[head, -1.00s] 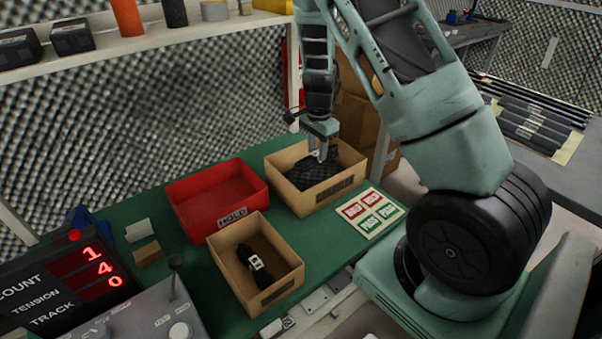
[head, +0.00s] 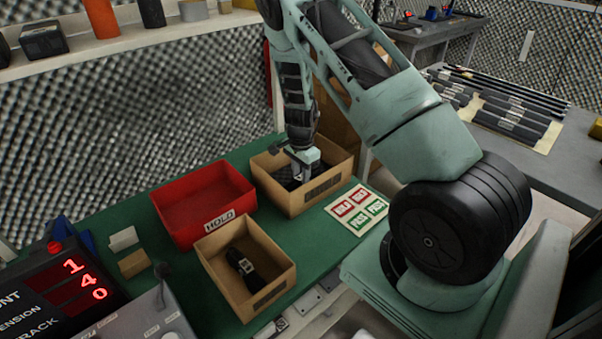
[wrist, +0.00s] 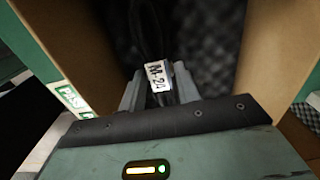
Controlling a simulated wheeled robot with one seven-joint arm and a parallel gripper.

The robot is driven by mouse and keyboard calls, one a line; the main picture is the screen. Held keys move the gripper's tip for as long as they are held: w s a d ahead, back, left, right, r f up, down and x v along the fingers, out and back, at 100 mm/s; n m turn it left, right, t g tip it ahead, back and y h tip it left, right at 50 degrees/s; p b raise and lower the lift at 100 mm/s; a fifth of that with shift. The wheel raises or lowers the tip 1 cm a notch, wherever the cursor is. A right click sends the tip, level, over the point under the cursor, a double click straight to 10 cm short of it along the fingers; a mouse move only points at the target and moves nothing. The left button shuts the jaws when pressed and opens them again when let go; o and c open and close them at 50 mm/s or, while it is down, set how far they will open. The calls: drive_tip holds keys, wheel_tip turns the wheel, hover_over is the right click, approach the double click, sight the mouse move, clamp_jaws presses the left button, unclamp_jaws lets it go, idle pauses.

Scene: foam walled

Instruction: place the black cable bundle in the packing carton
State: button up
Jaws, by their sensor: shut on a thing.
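My gripper (head: 301,174) reaches down into the rear cardboard carton (head: 321,194). In the wrist view my gripper (wrist: 158,88) is shut on a black cable bundle (wrist: 151,38) with a white tag reading M-24. Brown carton walls stand on both sides of the bundle, with dark textured foam to the right. In the head view the held bundle is mostly hidden by the gripper and the carton wall. Whether it touches the carton floor I cannot tell. A second black bundle (head: 239,260) with a pale label lies in the front carton (head: 272,291).
A red HOLD bin (head: 205,205) stands left of the rear carton. A card with red and green labels (head: 357,209) lies to its right. A control box with a lever and a red-digit display (head: 75,285) are at the front left. Green mat (head: 310,250) is bare between them.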

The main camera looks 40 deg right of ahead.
drive_tip(key=shift+f+b, duration=0.4)
drive_tip(key=shift+f, duration=0.2)
drive_tip(key=o, duration=1.1)
drive_tip(key=shift+c, duration=0.2)
drive_tip(key=shift+r, duration=0.1)
